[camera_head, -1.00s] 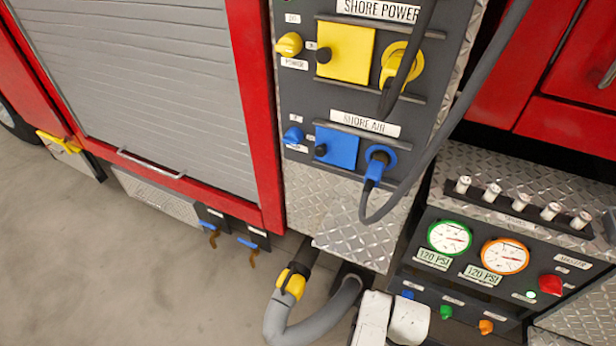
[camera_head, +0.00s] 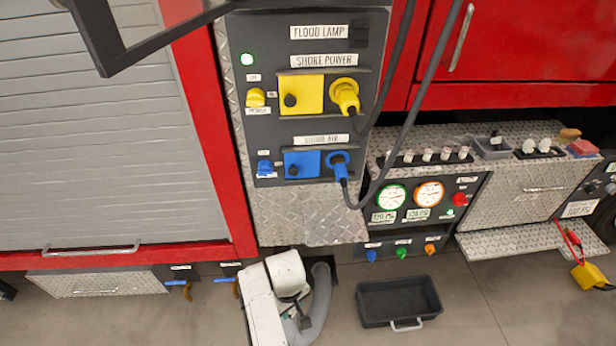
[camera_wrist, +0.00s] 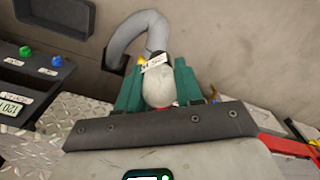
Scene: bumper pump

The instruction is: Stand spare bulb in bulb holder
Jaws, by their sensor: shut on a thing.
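In the wrist view my gripper (camera_wrist: 159,90) has two green fingers closed on a pale, rounded bulb (camera_wrist: 159,88), which looks like the spare bulb. A small white label with dark print shows at the bulb's far end. In the head view the gripper and held bulb cannot be made out; only my white arm shows at the bottom. A small black holder (camera_head: 551,154) with two white bulbs (camera_head: 536,145) stands on the metal shelf at the right; it looks like the bulb holder. Whether it has a free place is too small to tell.
A grey tray (camera_head: 492,148) and a rack of several white-topped pegs (camera_head: 427,156) stand left of the holder. A red item (camera_head: 583,148) lies to its right. A black bin (camera_head: 398,300) sits on the floor. A dark cable (camera_head: 408,115) hangs before the panel.

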